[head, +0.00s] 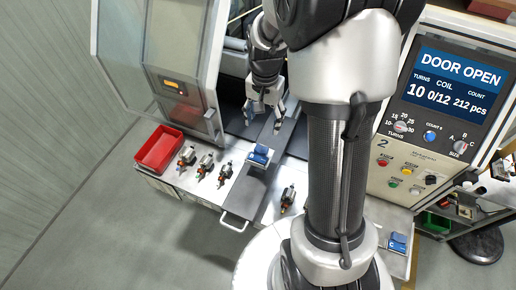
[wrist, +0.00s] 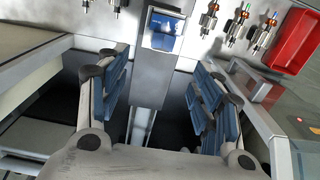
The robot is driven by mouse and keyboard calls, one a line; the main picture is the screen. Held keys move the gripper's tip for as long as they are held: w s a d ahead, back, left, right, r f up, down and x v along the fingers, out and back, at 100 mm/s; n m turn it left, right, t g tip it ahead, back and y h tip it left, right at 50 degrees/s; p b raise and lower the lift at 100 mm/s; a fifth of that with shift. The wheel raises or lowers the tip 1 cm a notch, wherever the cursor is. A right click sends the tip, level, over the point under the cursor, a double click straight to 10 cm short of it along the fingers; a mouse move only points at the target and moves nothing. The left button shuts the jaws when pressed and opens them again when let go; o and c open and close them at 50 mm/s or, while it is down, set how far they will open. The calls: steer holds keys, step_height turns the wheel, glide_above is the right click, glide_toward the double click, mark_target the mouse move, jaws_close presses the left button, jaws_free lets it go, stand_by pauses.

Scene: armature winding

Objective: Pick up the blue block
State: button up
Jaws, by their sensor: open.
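A blue block (head: 260,155) with a pale marking sits on the grey slide plate in front of the open machine. In the wrist view the blue block (wrist: 163,40) lies ahead of the fingers, in a pale holder at the plate's end. My gripper (head: 263,116) is open and empty, behind the block on the machine side and apart from it. In the wrist view my gripper (wrist: 163,95) has its two blue-padded fingers wide apart, with the grey plate between them. A second blue block (head: 397,243), marked C, sits at the lower right by the control panel.
Several armatures (head: 205,165) lie on the bench to the left, with a single armature (head: 287,198) to the right. A red bin (head: 158,153) is at the bench's left end. The machine's door frame (head: 212,110) stands close to my gripper's left. The control panel (head: 445,100) reads DOOR OPEN.

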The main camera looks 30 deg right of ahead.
steer(key=b, duration=0.6)
glide_above(261, 151)
steer(key=f, duration=0.9)
steer(key=shift+d+f, duration=0.25)
steer(key=shift+d, duration=0.05)
steer(key=f+b, duration=0.2)
steer(key=f, duration=0.1)
steer(key=f+b, duration=0.1)
steer(key=f, duration=0.1)
steer(key=shift+a+f, duration=0.15)
steer(key=shift+a, duration=0.15)
steer(key=shift+c, duration=0.5)
steer(key=c, duration=1.1)
steer(key=shift+r, duration=0.2)
steer(key=shift+c, duration=0.2)
